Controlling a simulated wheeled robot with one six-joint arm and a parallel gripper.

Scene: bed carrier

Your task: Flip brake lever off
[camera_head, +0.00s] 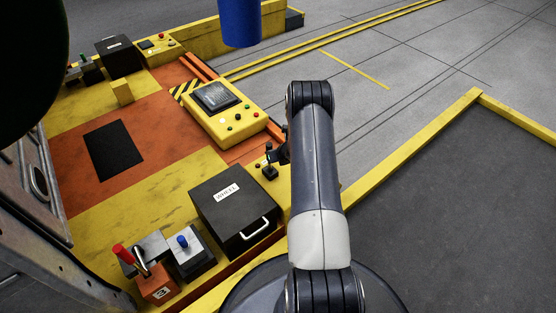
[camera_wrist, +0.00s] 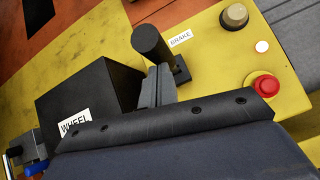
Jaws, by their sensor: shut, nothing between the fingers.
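The brake lever (camera_wrist: 151,42) is a black cylindrical handle on a small dark base, beside a white "BRAKE" label (camera_wrist: 181,38) on the yellow panel in the wrist view. It tilts toward the upper left of that picture. My gripper (camera_wrist: 158,84) has its grey fingers closed together just below the handle, close to the base; I cannot tell whether they touch it. In the head view the lever's dark base (camera_head: 270,172) shows left of my arm, and my gripper (camera_head: 281,153) is partly hidden by the arm.
A black "WHEEL" box (camera_head: 236,218) with a handle stands near the lever. A yellow console (camera_head: 232,130) with a screen stands beyond. In the wrist view, a red button (camera_wrist: 266,86), a lit white lamp (camera_wrist: 262,46) and a beige knob (camera_wrist: 234,16) sit right of the lever.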

